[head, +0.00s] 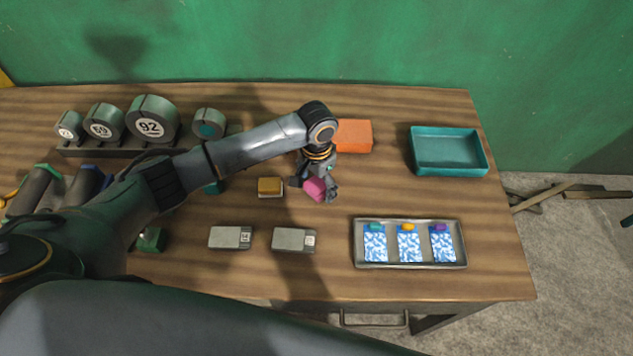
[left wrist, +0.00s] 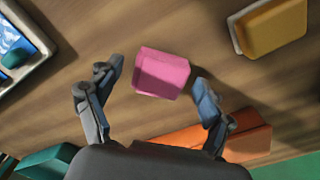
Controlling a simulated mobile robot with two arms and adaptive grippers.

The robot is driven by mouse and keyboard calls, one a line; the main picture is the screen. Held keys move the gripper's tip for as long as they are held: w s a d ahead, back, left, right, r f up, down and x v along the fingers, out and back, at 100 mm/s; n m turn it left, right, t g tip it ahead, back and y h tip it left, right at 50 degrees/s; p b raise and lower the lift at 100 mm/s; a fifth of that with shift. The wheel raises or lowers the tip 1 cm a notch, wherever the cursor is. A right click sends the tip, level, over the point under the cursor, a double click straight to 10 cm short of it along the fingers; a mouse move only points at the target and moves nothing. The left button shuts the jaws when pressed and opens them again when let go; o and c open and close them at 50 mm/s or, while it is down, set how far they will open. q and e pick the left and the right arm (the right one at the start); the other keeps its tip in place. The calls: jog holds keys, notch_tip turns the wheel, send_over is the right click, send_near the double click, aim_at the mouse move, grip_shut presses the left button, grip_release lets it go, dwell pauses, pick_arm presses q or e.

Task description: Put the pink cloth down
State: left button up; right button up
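The pink cloth (head: 314,188) is a small block-like folded piece at the middle of the wooden table (head: 200,285). In the left wrist view the cloth (left wrist: 161,73) lies between the spread fingertips of my left gripper (left wrist: 158,76), with a gap on both sides. It appears to rest on the table top, though its underside is hidden. In the head view my left gripper (head: 315,189) points down over the cloth and partly covers it. My right gripper is not in view.
A yellow-topped block (head: 270,187) sits left of the cloth and an orange block (head: 354,135) behind it. Two grey labelled boxes (head: 231,237) (head: 294,240) lie in front. A metal tray (head: 460,264) and a teal bin (head: 449,168) stand right. Numbered rolls (head: 151,122) stand back left.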

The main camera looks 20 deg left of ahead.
aim_at(317, 185)
pick_arm(q)
notch_tip(317, 185, up, 12)
jog(key=b, duration=0.1)
jog(key=shift+r, duration=0.2)
dwell(0.3)
dwell(0.5)
